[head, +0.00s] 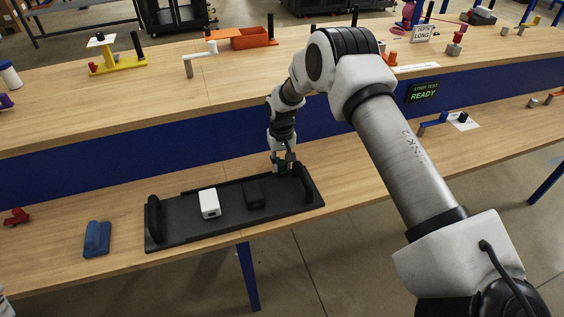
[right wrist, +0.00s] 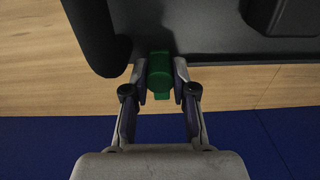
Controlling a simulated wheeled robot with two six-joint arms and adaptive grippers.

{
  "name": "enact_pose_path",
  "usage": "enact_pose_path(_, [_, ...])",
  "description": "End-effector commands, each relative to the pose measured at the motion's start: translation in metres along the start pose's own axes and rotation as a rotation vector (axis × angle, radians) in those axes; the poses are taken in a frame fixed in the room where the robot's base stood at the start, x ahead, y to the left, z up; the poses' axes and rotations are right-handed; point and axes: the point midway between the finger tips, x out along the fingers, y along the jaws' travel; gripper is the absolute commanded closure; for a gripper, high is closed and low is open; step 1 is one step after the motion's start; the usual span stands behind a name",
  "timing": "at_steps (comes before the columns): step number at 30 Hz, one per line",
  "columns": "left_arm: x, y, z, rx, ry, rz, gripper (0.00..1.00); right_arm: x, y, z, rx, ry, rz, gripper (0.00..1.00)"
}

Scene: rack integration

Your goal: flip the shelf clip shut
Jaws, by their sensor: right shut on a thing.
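The green clip (right wrist: 160,78) sits at the edge of the black tray (head: 180,230), near one of its end handles. My right gripper (head: 283,160) reaches down to the tray's back right part. In the right wrist view the right gripper (right wrist: 159,90) has a finger on each side of the green clip and is shut on it. The clip overlaps the tray's rim; whether it is latched cannot be told. In the head view the clip is mostly hidden by the gripper.
The tray lies on the lower wooden shelf (head: 60,265) and holds a white box (head: 209,203) and a black box (head: 253,194). A blue object (head: 97,238) and a red one (head: 17,216) lie to its left. A blue panel (head: 150,142) rises behind it.

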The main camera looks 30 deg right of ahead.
Motion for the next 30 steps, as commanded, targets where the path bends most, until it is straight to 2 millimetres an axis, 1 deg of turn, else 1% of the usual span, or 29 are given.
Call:
enact_pose_path(4, [0.000,0.000,0.000,0.000,0.000,0.000,0.51,0.001,0.000,0.000,0.000,0.000,0.000,1.00])
enact_pose_path(5, [0.000,0.000,0.000,0.000,0.000,0.000,0.51,0.001,0.000,0.000,0.000,0.000,0.000,0.67])
enact_pose_path(6, [0.000,0.000,0.000,0.000,0.000,0.000,0.51,0.001,0.000,0.000,0.000,0.000,0.000,0.53])
enact_pose_path(7, [0.000,0.000,0.000,0.000,0.000,0.000,0.51,0.001,0.000,0.000,0.000,0.000,0.000,0.49])
enact_pose_path(20, [0.000,0.000,0.000,0.000,0.000,0.000,0.51,0.001,0.000,0.000,-0.001,-0.001,0.000,0.49])
enact_pose_path(23, [0.002,0.000,0.000,0.000,0.000,0.000,0.51,0.001,0.001,0.000,-0.023,-0.001,0.000,0.49])
enact_pose_path(26, [0.008,0.000,0.000,0.000,0.000,0.000,0.51,0.003,0.005,0.000,-0.101,-0.001,-0.001,0.49])
enact_pose_path(29, [0.018,0.000,0.000,0.000,0.000,0.000,0.51,0.005,0.012,-0.002,-0.241,0.001,-0.001,0.49])
enact_pose_path(30, [0.023,0.000,0.000,0.000,0.000,0.000,0.51,0.006,0.015,-0.003,-0.311,0.002,-0.001,0.49])
